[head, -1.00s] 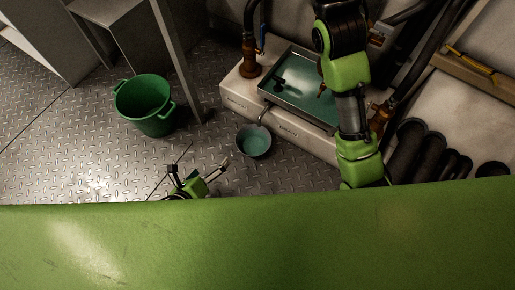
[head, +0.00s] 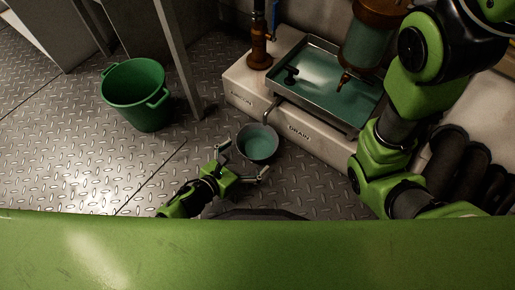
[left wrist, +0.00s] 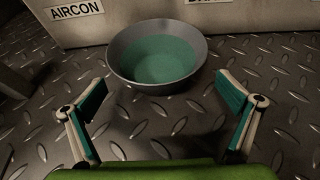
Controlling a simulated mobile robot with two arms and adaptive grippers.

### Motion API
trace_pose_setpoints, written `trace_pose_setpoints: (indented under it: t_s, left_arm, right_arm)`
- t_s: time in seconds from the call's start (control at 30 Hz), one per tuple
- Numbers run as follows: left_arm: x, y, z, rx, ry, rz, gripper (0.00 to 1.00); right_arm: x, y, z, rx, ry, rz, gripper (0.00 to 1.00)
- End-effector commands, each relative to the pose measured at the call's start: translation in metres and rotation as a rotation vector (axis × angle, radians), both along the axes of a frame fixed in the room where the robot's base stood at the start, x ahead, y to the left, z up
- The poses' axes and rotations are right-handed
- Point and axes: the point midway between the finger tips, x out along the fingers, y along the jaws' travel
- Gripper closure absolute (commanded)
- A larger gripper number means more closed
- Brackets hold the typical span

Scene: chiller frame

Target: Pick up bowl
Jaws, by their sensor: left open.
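A grey bowl (head: 257,144) with teal liquid or a teal inside sits on the metal floor, in front of the block marked DRAIN. It also shows in the left wrist view (left wrist: 157,87), upright and just beyond the fingers. My left gripper (head: 242,160) is open, with its two fingers spread toward the bowl's near side. In the left wrist view the open gripper (left wrist: 160,112) has nothing between its fingers, and the bowl appears apart from them. My right arm rises at the right of the head view, and its gripper is not seen.
A green bucket (head: 138,97) stands on the floor at the left, near a metal post (head: 182,62). A pale block (head: 240,94) bears a metal tray (head: 307,100) with teal liquid. Dark pipes (head: 455,165) lie at the right. Floor left of the bowl is clear.

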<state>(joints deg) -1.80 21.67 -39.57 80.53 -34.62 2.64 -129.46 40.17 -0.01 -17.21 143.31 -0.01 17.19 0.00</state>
Motion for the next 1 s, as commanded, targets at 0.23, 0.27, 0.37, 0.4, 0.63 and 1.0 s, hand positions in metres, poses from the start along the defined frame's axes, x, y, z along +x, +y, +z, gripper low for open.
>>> trace_pose_setpoints:
  t_s: [0.23,0.27,0.37,0.4,0.63,1.0]
  left_arm:
    - [0.014,-0.01,-0.008,0.0,-0.001,0.001,0.0]
    - [0.016,-0.011,-0.01,0.0,-0.001,0.0,0.0]
    - [0.026,-0.017,-0.016,0.001,-0.002,-0.001,0.0]
    - [0.03,-0.02,-0.018,0.0,-0.002,0.0,0.0]
    - [0.049,-0.033,-0.025,0.0,0.0,0.001,0.0]
    - [0.051,-0.035,-0.024,0.0,0.001,0.001,0.18]
  right_arm:
    - [0.0,0.0,-0.012,0.0,0.001,0.0,1.0]
    - [0.0,0.0,-0.015,0.0,0.001,0.0,1.0]
    - [0.0,0.0,-0.027,0.0,0.001,0.0,1.0]
    - [0.0,0.0,-0.032,0.0,0.0,0.0,1.0]
    - [0.0,0.0,-0.048,-0.001,0.0,0.0,1.0]
    - [0.0,0.0,-0.047,-0.001,0.001,-0.001,1.0]
